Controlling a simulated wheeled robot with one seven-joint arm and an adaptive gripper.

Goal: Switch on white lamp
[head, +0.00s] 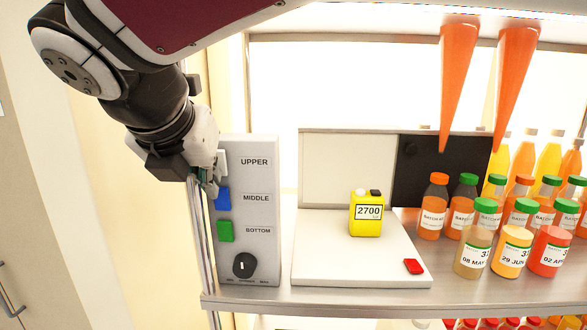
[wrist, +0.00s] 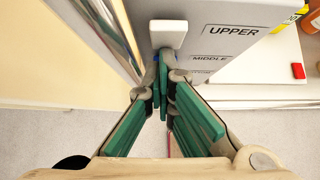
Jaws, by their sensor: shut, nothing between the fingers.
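A grey control panel (head: 262,215) stands at the left end of the shelf, with labels UPPER, MIDDLE and BOTTOM. Beside UPPER is a white switch (head: 222,162), partly behind my gripper (head: 212,184) in the head view. A blue switch (head: 223,199) sits beside MIDDLE and a green switch (head: 225,231) beside BOTTOM. My gripper is shut and empty, close to the panel's switch side. In the wrist view, its fingertips (wrist: 167,75) are just below the white switch (wrist: 168,34); I cannot tell if they touch. No separate white lamp is clearly identifiable.
A black knob (head: 244,265) is low on the panel. Right of it, a white platform (head: 330,262) holds a yellow container (head: 366,213) marked 2700 and a red object (head: 413,266). Several juice bottles and jars crowd the shelf's right. A metal post (wrist: 98,38) runs close left of my fingers.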

